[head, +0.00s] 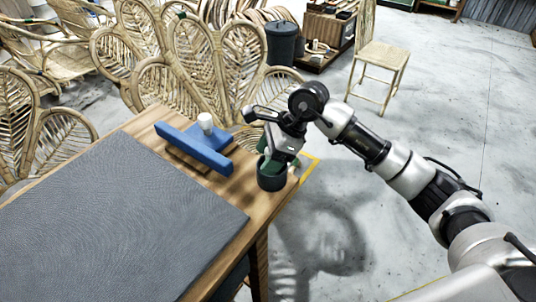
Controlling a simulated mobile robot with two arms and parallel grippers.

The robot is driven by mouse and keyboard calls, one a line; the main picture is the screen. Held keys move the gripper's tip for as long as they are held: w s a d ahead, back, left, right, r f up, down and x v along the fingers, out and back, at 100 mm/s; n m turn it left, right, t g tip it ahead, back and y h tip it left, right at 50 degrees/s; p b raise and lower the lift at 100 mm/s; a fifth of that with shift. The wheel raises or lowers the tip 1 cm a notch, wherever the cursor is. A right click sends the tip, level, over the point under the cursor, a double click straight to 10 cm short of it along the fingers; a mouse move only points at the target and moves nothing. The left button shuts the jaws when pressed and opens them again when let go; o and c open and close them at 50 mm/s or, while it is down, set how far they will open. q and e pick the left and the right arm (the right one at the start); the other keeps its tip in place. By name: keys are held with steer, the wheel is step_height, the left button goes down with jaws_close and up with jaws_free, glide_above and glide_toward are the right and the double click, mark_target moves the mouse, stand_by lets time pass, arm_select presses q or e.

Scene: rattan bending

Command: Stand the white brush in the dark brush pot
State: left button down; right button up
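The dark brush pot (271,182) stands upright near the right edge of the wooden table. My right gripper (277,158) points down at the mouth of the pot, with its lower end right over or inside the rim. Green parts show at the gripper, and a small pale patch shows between them. I cannot tell whether this patch is the white brush or part of the gripper. The gripper's fingertips are partly hidden, so its opening is unclear. My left gripper is not in view.
A blue T-shaped piece (195,148) with a white cylinder (205,122) lies left of the pot. A grey mat (120,220) covers much of the table (243,190). Rattan chairs (200,60) stand close behind. Open floor (430,110) lies to the right.

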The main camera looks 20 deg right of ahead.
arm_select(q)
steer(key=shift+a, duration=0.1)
arm_select(e)
steer(key=shift+r, duration=0.1)
steer(key=shift+r, duration=0.1)
steer(key=shift+p+v, duration=0.4)
steer(key=shift+v, duration=0.55)
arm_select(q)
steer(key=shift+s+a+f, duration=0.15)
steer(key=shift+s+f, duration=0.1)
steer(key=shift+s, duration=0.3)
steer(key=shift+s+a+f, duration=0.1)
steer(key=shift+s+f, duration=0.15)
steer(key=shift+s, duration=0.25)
arm_select(e)
steer(key=v, duration=1)
steer(key=shift+r, duration=0.2)
